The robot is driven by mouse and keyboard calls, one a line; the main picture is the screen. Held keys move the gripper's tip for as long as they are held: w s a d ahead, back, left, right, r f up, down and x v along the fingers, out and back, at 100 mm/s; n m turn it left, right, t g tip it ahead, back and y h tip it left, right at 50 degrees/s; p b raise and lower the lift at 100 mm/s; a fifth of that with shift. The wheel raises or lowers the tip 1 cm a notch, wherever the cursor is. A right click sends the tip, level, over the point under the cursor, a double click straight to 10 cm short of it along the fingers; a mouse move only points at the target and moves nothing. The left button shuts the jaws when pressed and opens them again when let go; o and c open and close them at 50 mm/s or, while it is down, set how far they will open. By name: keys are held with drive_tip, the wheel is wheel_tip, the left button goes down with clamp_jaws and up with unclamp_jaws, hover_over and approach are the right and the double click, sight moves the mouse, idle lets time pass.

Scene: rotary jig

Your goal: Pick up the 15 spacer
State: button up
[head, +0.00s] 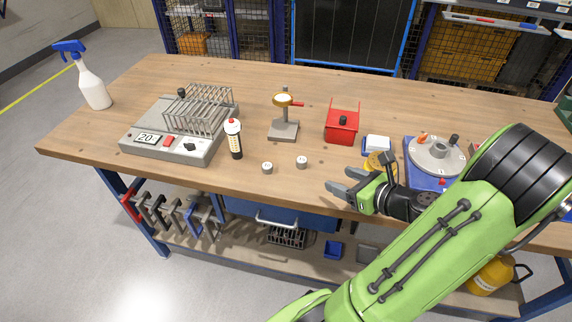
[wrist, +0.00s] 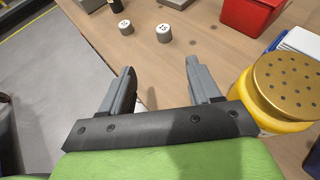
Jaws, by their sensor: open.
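Two small pale cylindrical spacers stand upright near the table's front edge. The right one, whose top mark reads like 15, is the 15 spacer (head: 302,162); it also shows in the wrist view (wrist: 163,33). The other spacer (head: 267,168) stands to its left, and its mark is too small to read surely in the wrist view (wrist: 125,27). My gripper (head: 338,179) is open and empty, to the right of and nearer the front edge than the 15 spacer. In the wrist view its fingers (wrist: 160,68) point toward the spacers, with a gap between.
A yellow jar with a perforated gold lid (wrist: 288,82) stands close beside my right finger. The wood around the spacers is clear.

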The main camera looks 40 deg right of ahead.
drive_tip(key=shift+w+d+f, duration=0.1)
drive_tip(key=shift+w+d, duration=0.05)
drive_tip(key=shift+w, duration=0.05)
drive_tip(key=b, duration=0.3)
approach(303, 160)
drive_tip(key=w+f, duration=0.2)
drive_tip(key=shift+w+a, duration=0.4)
drive_tip(key=x, duration=0.2)
drive_tip(key=b+x, duration=0.1)
drive_tip(key=x, duration=0.1)
drive_tip(key=b+x, duration=0.1)
drive_tip(key=shift+w+d, duration=0.3)
drive_tip(key=shift+w, duration=0.15)
drive_tip(key=shift+r, duration=0.1)
clamp_jaws()
wheel_tip(303, 160, up, 10)
drive_tip(key=p, duration=0.5)
